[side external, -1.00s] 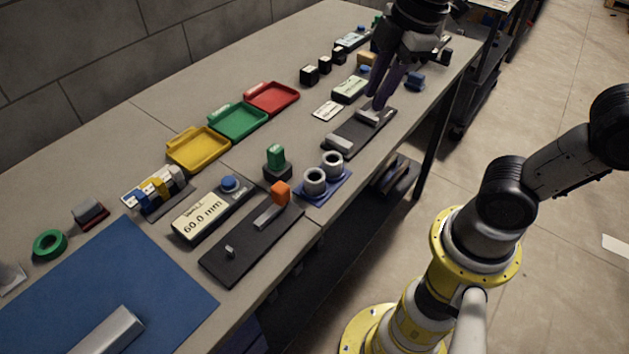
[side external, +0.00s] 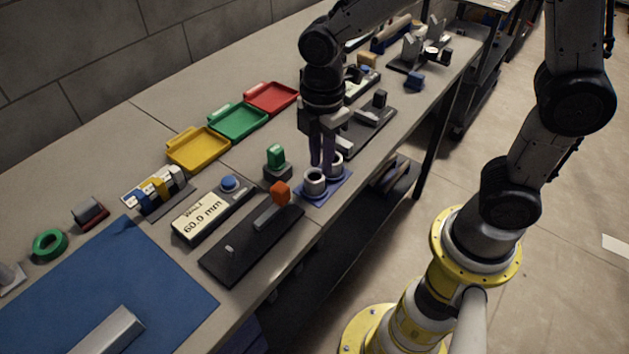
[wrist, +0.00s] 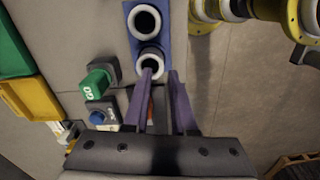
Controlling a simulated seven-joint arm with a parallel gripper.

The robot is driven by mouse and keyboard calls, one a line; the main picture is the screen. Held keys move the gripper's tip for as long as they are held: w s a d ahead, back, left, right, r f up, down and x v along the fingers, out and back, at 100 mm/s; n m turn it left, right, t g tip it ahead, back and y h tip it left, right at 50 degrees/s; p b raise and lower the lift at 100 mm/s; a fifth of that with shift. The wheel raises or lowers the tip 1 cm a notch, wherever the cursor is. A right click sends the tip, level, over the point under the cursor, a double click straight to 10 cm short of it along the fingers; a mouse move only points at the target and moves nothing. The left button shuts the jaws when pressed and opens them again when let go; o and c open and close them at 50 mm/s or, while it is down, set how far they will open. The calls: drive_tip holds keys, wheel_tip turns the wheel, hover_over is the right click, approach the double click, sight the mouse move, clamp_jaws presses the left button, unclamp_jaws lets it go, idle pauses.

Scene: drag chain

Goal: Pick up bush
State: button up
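Two grey ring-shaped bushes stand on a blue tray (side external: 342,186) at the table's front edge. The nearer bush (side external: 314,184) is seen beside and below my fingers; the farther bush (side external: 337,160) is partly hidden behind them. My gripper (side external: 322,170) points down over the tray, its fingers low at the bushes. In the wrist view my gripper (wrist: 161,73) has its two purple fingers apart with nothing held between them. The left fingertip overlaps the lower bush (wrist: 151,63); the other bush (wrist: 145,21) is clear above. I cannot tell whether a finger touches a bush.
A green button block (side external: 275,160) stands just left of the tray. A dark plate with an orange-tipped lever (side external: 280,193) lies in front, near a display reading 60.0 mm (side external: 205,212). Another dark fixture plate (side external: 372,128) lies behind. Yellow, green and red trays are farther left.

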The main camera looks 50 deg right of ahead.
sight(315, 183)
drive_tip(key=shift+a+f, duration=0.15)
drive_tip(key=shift+f, duration=1.3)
drive_tip(key=shift+a+f, duration=0.1)
drive_tip(key=shift+f, duration=1.35)
clamp_jaws()
